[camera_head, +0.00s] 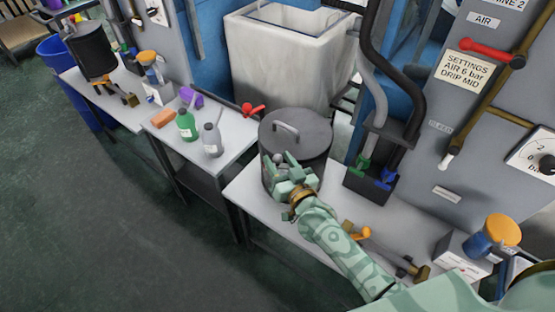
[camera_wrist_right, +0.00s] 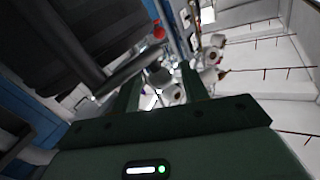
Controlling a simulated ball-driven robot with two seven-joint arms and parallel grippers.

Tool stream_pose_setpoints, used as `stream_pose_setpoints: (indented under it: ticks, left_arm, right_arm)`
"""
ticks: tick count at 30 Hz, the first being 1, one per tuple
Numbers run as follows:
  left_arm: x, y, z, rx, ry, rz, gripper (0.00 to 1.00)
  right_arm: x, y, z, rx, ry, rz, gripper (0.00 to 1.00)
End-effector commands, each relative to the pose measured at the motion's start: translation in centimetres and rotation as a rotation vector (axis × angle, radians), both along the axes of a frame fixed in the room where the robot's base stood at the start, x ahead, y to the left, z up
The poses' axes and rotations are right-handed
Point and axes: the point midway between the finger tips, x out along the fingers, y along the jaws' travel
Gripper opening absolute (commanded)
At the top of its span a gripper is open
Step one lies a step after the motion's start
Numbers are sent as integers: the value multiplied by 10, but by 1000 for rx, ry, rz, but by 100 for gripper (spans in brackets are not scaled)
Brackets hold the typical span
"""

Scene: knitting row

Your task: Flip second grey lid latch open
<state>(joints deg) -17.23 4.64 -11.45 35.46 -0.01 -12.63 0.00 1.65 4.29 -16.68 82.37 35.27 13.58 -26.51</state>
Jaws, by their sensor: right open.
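A dark grey round pot with a lid (camera_head: 295,132) stands on the light bench, with an arched handle (camera_head: 286,129) on top of the lid. My right gripper (camera_head: 283,162) is at the near side of the pot, by the lid's front rim, with its fingers apart. I cannot tell whether it touches the pot. No latch can be made out clearly in the head view; the gripper covers part of the near rim. In the right wrist view the open fingers (camera_wrist_right: 162,92) have nothing clear between them, and a dark grey body fills the upper left. My left gripper is not in view.
A black holder (camera_head: 368,187) with thick hoses stands right of the pot. A white tub (camera_head: 285,55) is behind it. Left are a red-handled item (camera_head: 252,109), a green bottle (camera_head: 187,126) and a grey bottle (camera_head: 212,140). A brass fitting (camera_head: 385,248) lies near my forearm.

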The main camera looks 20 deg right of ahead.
Motion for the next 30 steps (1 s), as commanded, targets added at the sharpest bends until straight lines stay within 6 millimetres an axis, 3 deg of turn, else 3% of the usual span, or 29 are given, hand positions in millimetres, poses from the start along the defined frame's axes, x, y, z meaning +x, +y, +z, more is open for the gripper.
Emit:
stream_pose_setpoints:
  ticks: [5, 12, 13, 17, 18, 23, 30]
  left_arm:
    - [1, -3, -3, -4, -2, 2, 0]
    - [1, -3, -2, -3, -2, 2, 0]
    - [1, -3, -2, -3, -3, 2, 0]
    - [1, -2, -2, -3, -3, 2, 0]
    - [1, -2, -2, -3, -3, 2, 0]
    - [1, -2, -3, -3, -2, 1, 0]
    - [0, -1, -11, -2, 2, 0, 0]
  right_arm:
    - [12, 2, 0, -1, 0, 0, 44]
    - [13, 2, 0, -1, 0, 0, 44]
    - [13, 2, 0, -1, 0, 0, 42]
    - [13, 2, 0, -1, 0, 0, 5]
    - [13, 2, 0, -1, 0, 0, 2]
    - [12, 2, 0, -6, -3, 20, 2]
    - [5, 5, 0, -8, -5, 179, 2]
